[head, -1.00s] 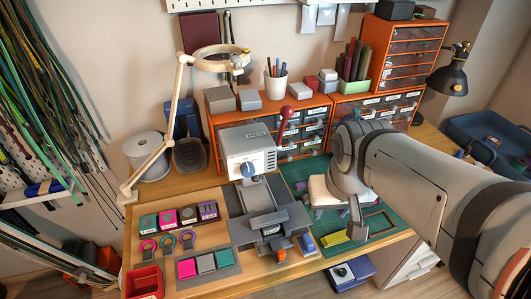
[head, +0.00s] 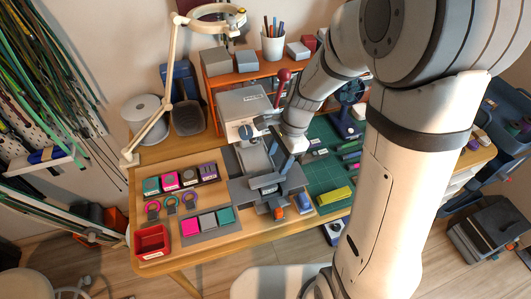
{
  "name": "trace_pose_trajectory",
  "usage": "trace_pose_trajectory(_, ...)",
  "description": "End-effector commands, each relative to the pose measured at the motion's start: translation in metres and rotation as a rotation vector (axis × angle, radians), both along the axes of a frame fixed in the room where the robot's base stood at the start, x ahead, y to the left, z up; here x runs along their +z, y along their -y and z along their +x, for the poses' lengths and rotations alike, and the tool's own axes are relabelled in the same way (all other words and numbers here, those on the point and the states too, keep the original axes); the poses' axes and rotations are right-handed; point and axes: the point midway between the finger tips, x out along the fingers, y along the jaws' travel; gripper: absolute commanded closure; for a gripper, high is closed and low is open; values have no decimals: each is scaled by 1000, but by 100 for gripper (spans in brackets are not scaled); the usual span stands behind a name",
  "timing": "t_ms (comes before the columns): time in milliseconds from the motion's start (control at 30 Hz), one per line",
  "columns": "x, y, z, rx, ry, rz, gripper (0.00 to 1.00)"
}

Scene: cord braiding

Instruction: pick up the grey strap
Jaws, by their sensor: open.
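No piece is plainly recognisable as a strap at this size. A small flat grey piece (head: 207,220) lies between a pink piece (head: 190,226) and a teal piece (head: 225,215) on a grey mat at the front of the bench; I cannot tell whether it is the grey strap. Another grey piece (head: 189,177) sits in the row behind. My gripper (head: 281,143) is open beside the grey machine (head: 244,112), above its lower bed and right of the grey pieces. The fingers are small and partly merge with the machine behind.
A red bin (head: 152,242) stands at the bench's front left. Coloured rings (head: 172,205) lie behind the mat. A lamp arm (head: 165,130) rises at the left. A green cutting mat (head: 325,175) with a yellow block (head: 335,195) lies to the right. The machine's red-knobbed lever (head: 283,76) stands up.

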Motion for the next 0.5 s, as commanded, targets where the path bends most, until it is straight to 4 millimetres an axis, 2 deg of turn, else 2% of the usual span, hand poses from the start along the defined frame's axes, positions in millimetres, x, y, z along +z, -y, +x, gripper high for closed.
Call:
trace_pose_trajectory(200,-21,-10,6,-111,-54,7,47)
trace_pose_trajectory(500,-54,-18,4,-111,-57,6,47)
